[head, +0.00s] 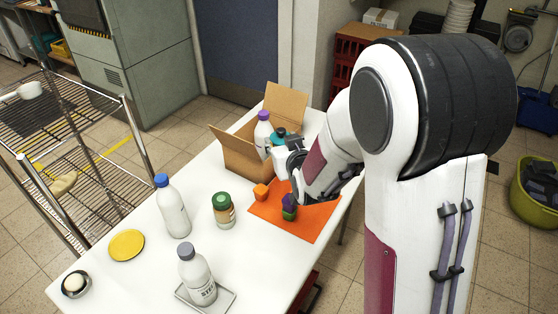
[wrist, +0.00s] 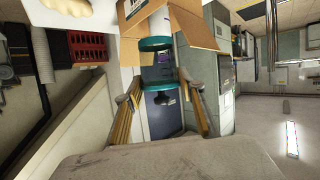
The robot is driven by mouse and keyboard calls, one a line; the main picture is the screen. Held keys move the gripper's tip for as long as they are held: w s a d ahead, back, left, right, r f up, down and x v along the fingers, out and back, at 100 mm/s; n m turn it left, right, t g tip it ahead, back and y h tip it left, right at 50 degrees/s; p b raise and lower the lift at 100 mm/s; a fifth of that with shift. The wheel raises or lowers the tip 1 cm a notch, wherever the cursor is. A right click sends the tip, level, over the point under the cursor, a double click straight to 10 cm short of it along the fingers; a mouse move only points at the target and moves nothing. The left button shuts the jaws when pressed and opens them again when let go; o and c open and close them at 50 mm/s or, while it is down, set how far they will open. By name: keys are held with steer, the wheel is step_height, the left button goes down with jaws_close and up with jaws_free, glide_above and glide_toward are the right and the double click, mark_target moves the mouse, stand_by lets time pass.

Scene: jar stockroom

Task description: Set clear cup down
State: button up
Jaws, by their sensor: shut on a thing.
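My gripper (wrist: 163,106) is shut on the clear cup (wrist: 155,44), which has teal bands. In the wrist view the cup is between the two fingers, and the background shows through it. In the head view my gripper (head: 294,167) is at the right side of the open cardboard box (head: 240,157), above the table. A teal part of the cup (head: 277,140) shows beside the gripper there; the rest is hard to make out. The orange mat (head: 312,223) lies below and in front of the gripper, partly hidden by my arm.
A white bottle with a purple cap (head: 262,134) stands in the box. An orange block (head: 261,192) and a small purple-and-green item (head: 289,207) are by the mat. A jar (head: 223,211), blue-capped bottle (head: 172,210), grey-capped bottle (head: 198,280) and yellow disc (head: 127,245) stand left.

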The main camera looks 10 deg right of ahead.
steer(key=s+d+f+m+h, duration=0.1)
steer(key=d+f, duration=0.6)
steer(key=d, duration=0.1)
steer(key=n+y, duration=0.2)
glide_above(314, 213)
steer(key=shift+f, duration=2.45)
steer(key=shift+f, duration=0.15)
steer(key=shift+f, duration=2.8)
steer(key=shift+f, duration=2.05)
steer(key=shift+f, duration=0.1)
